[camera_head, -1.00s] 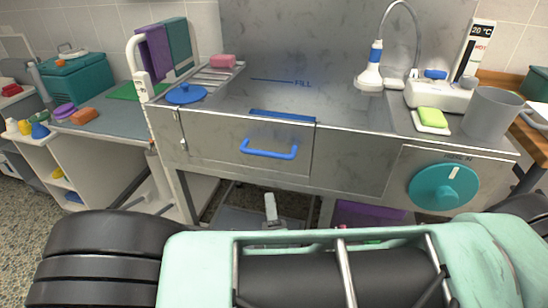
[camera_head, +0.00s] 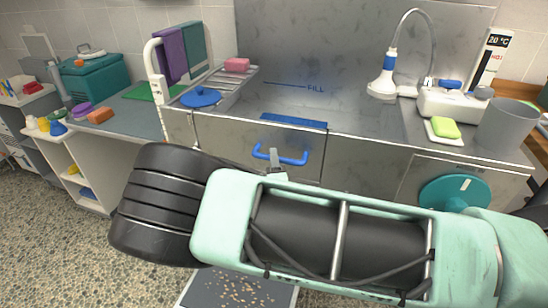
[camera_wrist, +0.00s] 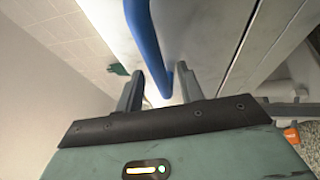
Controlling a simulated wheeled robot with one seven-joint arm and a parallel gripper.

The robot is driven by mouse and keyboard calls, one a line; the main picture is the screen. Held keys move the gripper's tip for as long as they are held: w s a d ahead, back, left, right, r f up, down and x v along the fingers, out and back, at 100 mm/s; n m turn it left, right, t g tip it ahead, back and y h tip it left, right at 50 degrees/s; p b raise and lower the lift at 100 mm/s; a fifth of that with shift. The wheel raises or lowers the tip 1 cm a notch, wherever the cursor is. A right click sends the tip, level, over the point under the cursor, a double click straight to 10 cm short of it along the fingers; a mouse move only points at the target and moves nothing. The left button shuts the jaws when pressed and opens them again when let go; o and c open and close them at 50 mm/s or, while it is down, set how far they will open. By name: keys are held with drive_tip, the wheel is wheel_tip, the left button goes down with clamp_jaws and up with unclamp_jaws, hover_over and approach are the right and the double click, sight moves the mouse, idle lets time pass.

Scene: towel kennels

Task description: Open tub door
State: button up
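The tub door (camera_head: 230,140) is a grey steel panel in the front of the steel tub (camera_head: 180,128), and it looks closed. It has a blue bar handle (camera_head: 293,160) and a blue strip (camera_head: 294,121) along its top edge. My gripper (camera_head: 274,156) is at the left part of the handle in the head view, partly hidden by my arm. In the wrist view, my gripper (camera_wrist: 160,90) is open, with the blue handle (camera_wrist: 147,48) running between its two fingers. A gap shows beside the bar, and I cannot tell whether either finger touches it.
A teal dial (camera_head: 455,192) is on the tub front at right. A blue lid (camera_head: 200,97) lies on the left rack. Open floor (camera_head: 70,230) shows at left.

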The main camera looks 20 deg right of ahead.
drive_tip(key=shift+x, duration=0.9)
drive_tip(key=shift+c, duration=0.4)
clamp_jaws()
